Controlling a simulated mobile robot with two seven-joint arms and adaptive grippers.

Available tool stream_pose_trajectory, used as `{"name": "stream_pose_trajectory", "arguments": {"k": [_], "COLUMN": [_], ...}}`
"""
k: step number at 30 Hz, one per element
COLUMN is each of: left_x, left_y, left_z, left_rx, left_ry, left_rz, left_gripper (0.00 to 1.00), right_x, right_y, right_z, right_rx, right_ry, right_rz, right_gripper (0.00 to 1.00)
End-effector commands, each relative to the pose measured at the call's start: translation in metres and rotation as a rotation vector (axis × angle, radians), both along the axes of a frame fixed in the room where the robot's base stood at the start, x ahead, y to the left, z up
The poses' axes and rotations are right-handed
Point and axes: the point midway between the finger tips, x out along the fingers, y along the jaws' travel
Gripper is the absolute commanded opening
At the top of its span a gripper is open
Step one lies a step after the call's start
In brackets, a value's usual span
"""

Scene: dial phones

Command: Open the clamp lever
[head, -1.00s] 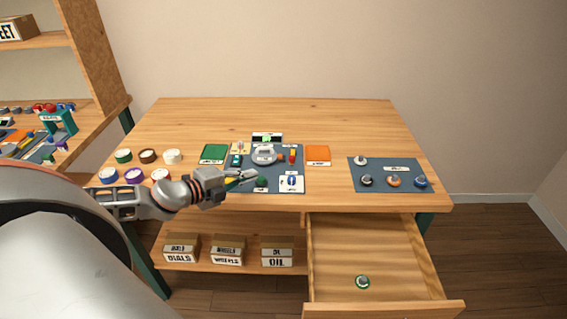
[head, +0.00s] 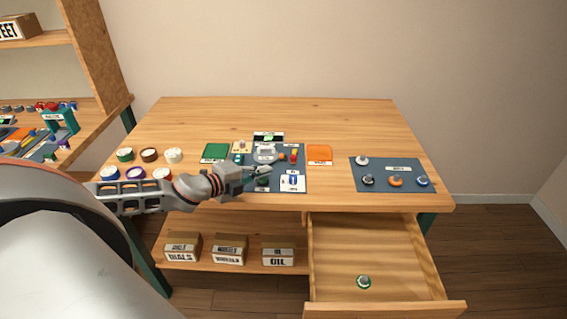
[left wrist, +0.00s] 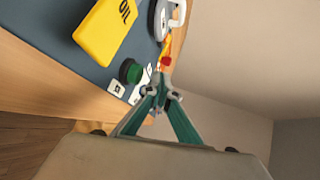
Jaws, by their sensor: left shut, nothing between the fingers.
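My left gripper (head: 266,171) reaches in from the left over the front of the blue-grey mat (head: 300,169). Its fingers are shut and empty; they also show in the left wrist view (left wrist: 160,92). A grey rounded device (head: 265,154) sits on the mat beyond the fingertips. A small red and yellow piece (head: 294,155), possibly the clamp lever, stands just right of it. A white plate with a blue part (head: 292,182) lies right of the gripper. In the left wrist view a green knob (left wrist: 131,71) is beside the fingers. I cannot tell whether the gripper touches anything.
A yellow OIL block (left wrist: 105,30) lies on the mat. Green (head: 215,152) and orange (head: 319,153) pads flank the mat. Several round pots (head: 173,155) stand at left. Another mat (head: 378,165) with knobs lies at right. A drawer (head: 385,265) is open below. The back of the table is clear.

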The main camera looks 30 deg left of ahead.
Motion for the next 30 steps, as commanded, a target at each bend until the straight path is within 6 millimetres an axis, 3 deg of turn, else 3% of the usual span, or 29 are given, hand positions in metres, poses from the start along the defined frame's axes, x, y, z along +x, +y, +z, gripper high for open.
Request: {"name": "stream_pose_trajectory", "arguments": {"k": [21, 30], "left_x": [0.074, 0.084], "left_y": [-0.017, -0.019], "left_z": [-0.013, -0.015], "left_rx": [-0.001, -0.001], "left_ry": [-0.002, 0.001], "left_rz": [0.000, 0.000], "left_gripper": [0.00, 0.00], "right_x": [0.002, 0.002], "right_y": [0.000, 0.000], "right_z": [0.012, 0.014], "right_rx": [0.000, 0.001], "right_ry": [-0.005, -0.006], "right_rz": [0.000, 0.000], "right_gripper": [0.40, 0.40]}}
